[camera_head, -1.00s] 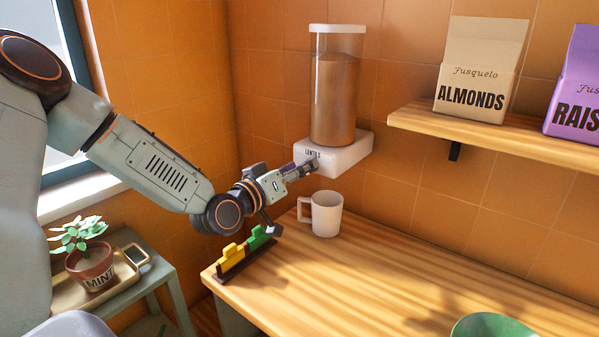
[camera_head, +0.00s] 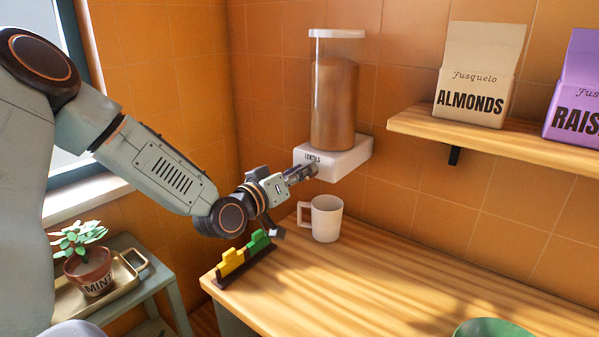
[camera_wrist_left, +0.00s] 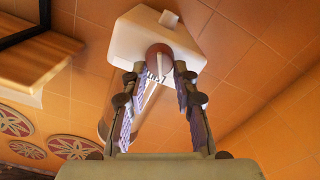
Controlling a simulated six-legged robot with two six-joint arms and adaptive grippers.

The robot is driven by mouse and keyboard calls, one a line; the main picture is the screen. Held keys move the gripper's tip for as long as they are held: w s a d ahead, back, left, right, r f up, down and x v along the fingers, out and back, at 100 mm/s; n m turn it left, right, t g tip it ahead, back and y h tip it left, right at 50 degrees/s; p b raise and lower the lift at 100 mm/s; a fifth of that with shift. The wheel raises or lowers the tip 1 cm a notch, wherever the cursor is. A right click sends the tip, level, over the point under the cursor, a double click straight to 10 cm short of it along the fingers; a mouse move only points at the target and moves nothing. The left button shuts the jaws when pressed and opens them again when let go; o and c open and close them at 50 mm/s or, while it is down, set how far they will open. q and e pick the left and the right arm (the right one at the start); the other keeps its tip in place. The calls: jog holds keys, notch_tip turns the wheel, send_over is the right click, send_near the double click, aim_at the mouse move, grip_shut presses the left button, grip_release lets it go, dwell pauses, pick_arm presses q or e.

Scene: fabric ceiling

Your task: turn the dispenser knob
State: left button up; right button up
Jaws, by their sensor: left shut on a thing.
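The dispenser (camera_head: 345,158) is a white base labelled LENTILS on the wall, with a clear, white-lidded cylinder (camera_head: 335,105) of brown contents. In the left wrist view its knob (camera_wrist_left: 160,58) is round and brown with a pale bar across it, on the white base's front face. My left gripper (camera_head: 312,170) reaches the front of the base, and its fingers (camera_wrist_left: 163,78) are shut on the knob from both sides. The knob is hidden behind the fingers in the head view. My right gripper is not in view.
A white mug (camera_head: 327,220) stands on the wooden counter (camera_head: 350,280) below the dispenser. A yellow and green block rack (camera_head: 243,258) is beneath my left wrist. A shelf (camera_head: 490,138) at right holds almond and raisin packs. A green bowl (camera_head: 494,328) sits at the front right.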

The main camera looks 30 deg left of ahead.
pick_arm(q)
grip_shut()
jog(key=m+p, duration=0.1)
jog(key=m, duration=0.1)
jog(key=m+p, duration=0.2)
jog(key=shift+d+r+m, duration=0.1)
jog(key=shift+d+m, duration=0.1)
jog(key=shift+m, duration=0.2)
jog(key=o, duration=1)
grip_release()
jog(key=shift+c, duration=0.2)
notch_tip(320, 180, up, 10)
dwell(1.2)
